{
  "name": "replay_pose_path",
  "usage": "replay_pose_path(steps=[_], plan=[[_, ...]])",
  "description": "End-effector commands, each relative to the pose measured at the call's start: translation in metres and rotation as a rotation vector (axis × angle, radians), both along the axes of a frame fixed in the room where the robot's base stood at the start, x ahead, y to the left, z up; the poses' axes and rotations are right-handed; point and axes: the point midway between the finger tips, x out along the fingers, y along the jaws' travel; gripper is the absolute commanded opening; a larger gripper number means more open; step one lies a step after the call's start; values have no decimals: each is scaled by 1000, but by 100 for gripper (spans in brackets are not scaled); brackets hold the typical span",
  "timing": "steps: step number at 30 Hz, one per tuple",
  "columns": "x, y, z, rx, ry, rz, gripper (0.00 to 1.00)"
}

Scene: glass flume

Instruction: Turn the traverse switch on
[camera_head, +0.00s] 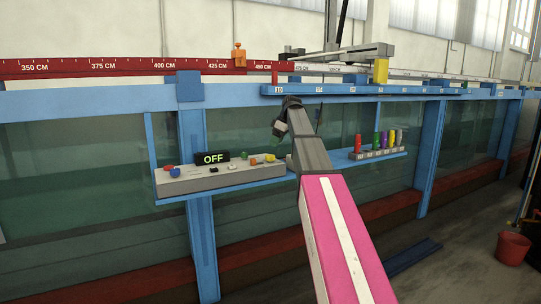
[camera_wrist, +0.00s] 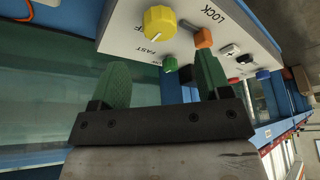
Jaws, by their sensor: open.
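The grey control box (camera_head: 220,180) stands on a blue shelf on the flume's side. Its small display (camera_head: 212,157) reads OFF. In the wrist view, the box's panel (camera_wrist: 140,16) carries a yellow knob (camera_wrist: 160,21), an orange lever (camera_wrist: 203,38) by the word LOCK, a green button (camera_wrist: 169,63) near the word FAST and a small black switch (camera_wrist: 230,52). I can read no traverse label. My gripper (camera_wrist: 163,62) is open, its two green fingers apart with nothing held between them. In the head view, my gripper (camera_head: 280,128) is above the box's right end; contact cannot be told.
The blue rail (camera_head: 350,90) runs above, with a carriage (camera_head: 345,52) on top. A red bucket (camera_head: 512,248) stands on the floor at the right. Glass panes lie behind the box.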

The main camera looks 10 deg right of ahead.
Motion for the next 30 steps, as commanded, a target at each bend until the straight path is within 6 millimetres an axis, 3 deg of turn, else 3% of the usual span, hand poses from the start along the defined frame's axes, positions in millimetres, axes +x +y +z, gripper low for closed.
replay_pose_path(steps=[6, 12, 25, 26, 30], plan=[[6, 14, -37, 0, 1, 0, 71], [11, 22, -60, 0, 0, 0, 71], [13, 25, -68, 0, -1, 0, 71], [13, 25, -68, 0, -1, 0, 67], [13, 26, -68, 0, -1, 0, 22]])
